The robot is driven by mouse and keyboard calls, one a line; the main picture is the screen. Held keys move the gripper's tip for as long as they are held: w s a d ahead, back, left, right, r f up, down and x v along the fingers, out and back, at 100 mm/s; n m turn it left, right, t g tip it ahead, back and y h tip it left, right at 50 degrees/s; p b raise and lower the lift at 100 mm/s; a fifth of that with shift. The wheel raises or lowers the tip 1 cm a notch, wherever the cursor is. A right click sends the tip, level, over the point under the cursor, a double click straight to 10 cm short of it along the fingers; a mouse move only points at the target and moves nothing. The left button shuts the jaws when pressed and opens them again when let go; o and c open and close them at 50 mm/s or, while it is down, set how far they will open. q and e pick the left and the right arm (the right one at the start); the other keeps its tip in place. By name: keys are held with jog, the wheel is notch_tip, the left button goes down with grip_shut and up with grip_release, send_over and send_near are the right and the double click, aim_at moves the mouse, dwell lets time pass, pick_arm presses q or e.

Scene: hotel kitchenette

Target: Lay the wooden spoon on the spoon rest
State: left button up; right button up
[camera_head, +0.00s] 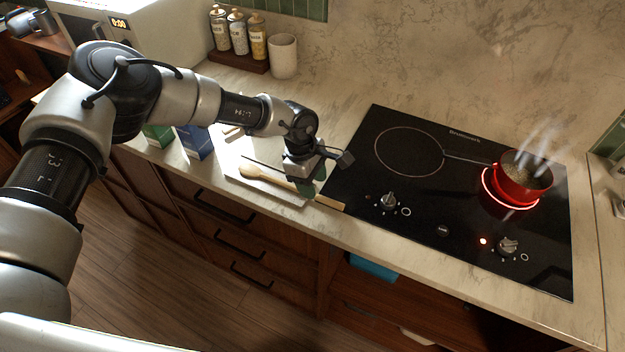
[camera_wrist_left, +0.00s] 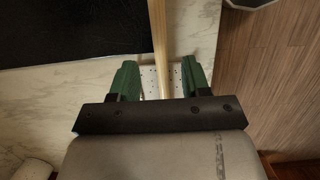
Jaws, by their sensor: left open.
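The wooden spoon (camera_head: 252,172) lies on the counter side left of the cooktop, its bowl to the left and its handle reaching right toward the counter's front edge. In the left wrist view the handle (camera_wrist_left: 158,35) runs between my fingers. A pale flat piece (camera_head: 270,190) lies under the spoon; it looks speckled in the left wrist view (camera_wrist_left: 149,82). I cannot tell if it is the spoon rest. My left gripper (camera_head: 311,183) is open over the handle, its green fingers (camera_wrist_left: 159,82) on either side of it. Contact is unclear. My right gripper is not in view.
The black cooktop (camera_head: 430,215) is just right of my gripper. A red pot (camera_head: 523,180) steams on its glowing burner. Green and blue boxes (camera_head: 196,142) stand left of the gripper. A spice rack (camera_head: 238,60) and white cup (camera_head: 283,56) stand behind.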

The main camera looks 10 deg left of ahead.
pick_arm(q)
jog(key=s+b+v, duration=0.1)
jog(key=b+v, duration=0.2)
jog(key=v, duration=0.7)
jog(key=shift+w+r, duration=0.4)
jog(key=shift+w, duration=0.1)
jog(key=shift+a, duration=0.1)
